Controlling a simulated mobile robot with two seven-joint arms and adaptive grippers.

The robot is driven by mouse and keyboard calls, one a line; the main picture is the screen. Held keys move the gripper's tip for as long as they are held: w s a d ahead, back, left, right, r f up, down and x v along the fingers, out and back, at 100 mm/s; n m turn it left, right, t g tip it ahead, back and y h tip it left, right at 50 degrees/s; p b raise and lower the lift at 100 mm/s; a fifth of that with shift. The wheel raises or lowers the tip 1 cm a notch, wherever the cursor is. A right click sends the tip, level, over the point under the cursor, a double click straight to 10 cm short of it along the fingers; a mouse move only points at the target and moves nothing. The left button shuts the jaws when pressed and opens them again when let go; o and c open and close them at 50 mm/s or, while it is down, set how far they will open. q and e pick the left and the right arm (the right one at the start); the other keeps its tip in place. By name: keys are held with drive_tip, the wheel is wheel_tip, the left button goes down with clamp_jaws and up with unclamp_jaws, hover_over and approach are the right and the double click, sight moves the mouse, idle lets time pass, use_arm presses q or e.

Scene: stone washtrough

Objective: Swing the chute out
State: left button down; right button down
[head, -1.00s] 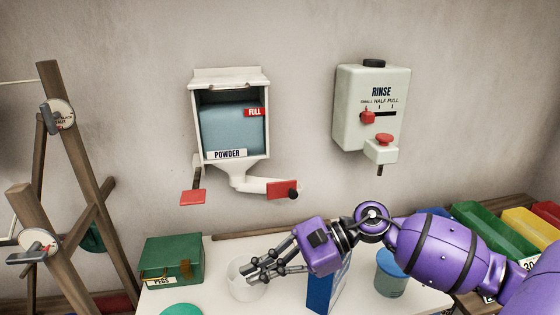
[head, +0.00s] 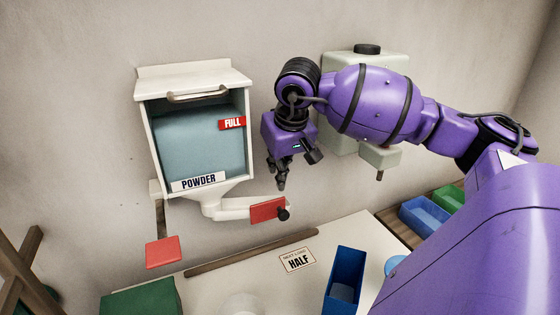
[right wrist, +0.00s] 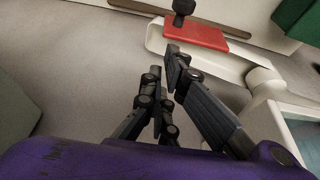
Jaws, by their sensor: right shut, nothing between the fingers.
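The chute (head: 228,209) is a white spout under the powder dispenser (head: 242,150), running right along the wall. Its free end carries a red plate (head: 267,208) and a black knob (head: 284,214). My right gripper (head: 281,186) points down, shut and empty, just above the red plate and knob in the picture; I see no contact. In the right wrist view the red plate (right wrist: 197,34) and knob (right wrist: 183,8) lie beyond the fingertips. My left gripper is not in view.
A red paddle (head: 162,252) hangs at the dispenser's lower left. My right arm partly covers the rinse dispenser (head: 350,60). Below are a table (head: 235,281) with a card reading HALF (head: 298,261), a blue box (head: 344,283), a white cup (head: 240,304) and a green box (head: 140,300).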

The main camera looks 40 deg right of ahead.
drive_tip(key=shift+x, duration=2)
drive_tip(key=shift+w, duration=0.15)
